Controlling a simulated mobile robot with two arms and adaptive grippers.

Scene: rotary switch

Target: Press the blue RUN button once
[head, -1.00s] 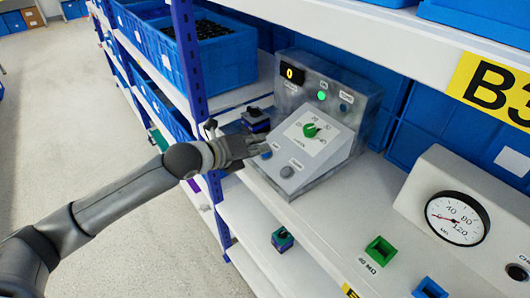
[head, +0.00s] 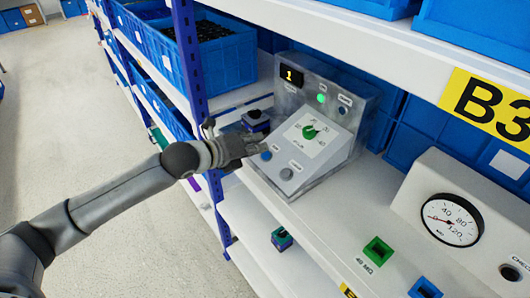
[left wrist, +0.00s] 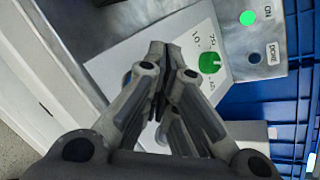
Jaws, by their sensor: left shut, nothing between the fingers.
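The grey console (head: 330,90) stands on the shelf with a sloped white panel. The blue button (head: 266,155) is on the lower left of its sloped face; its label is too small to read. A grey button (head: 286,173) sits beside it. The green knob (head: 310,132) is on the white dial plate and also shows in the left wrist view (left wrist: 210,63). My left gripper (head: 262,146) is shut and empty, with its tips close to the blue button. I cannot tell whether they touch it. The display (head: 292,76) reads 1, and the green lamp (head: 321,98) is lit.
A small dark block with a blue base (head: 256,120) sits behind my gripper. A gauge box (head: 450,220), a green socket (head: 378,250) and a blue socket (head: 426,288) are to the right. A blue shelf post (head: 190,70) stands left of the console.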

